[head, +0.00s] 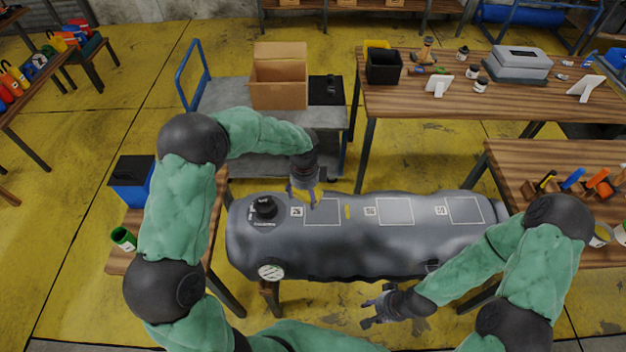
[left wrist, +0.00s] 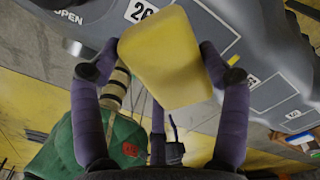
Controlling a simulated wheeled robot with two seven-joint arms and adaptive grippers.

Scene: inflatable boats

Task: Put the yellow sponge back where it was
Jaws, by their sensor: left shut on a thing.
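The yellow sponge (left wrist: 165,60) fills the middle of the left wrist view, between the purple fingers of my left gripper (left wrist: 165,65). My left gripper is shut on it. In the head view my left gripper (head: 303,193) hangs over the left part of the grey inflatable tube (head: 330,250), near its first outlined patch. The sponge is mostly hidden there by the gripper. My right gripper (head: 372,305) is low in front of the tube, empty, with its fingers apart.
The tube carries a black valve (head: 264,207), a gauge (head: 271,272) and outlined squares (head: 395,211). A cart (head: 225,95) with a cardboard box (head: 280,80) stands behind. The rear bench (head: 440,105) holds a black bin (head: 384,68) and several small things. A tool bench stands at right.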

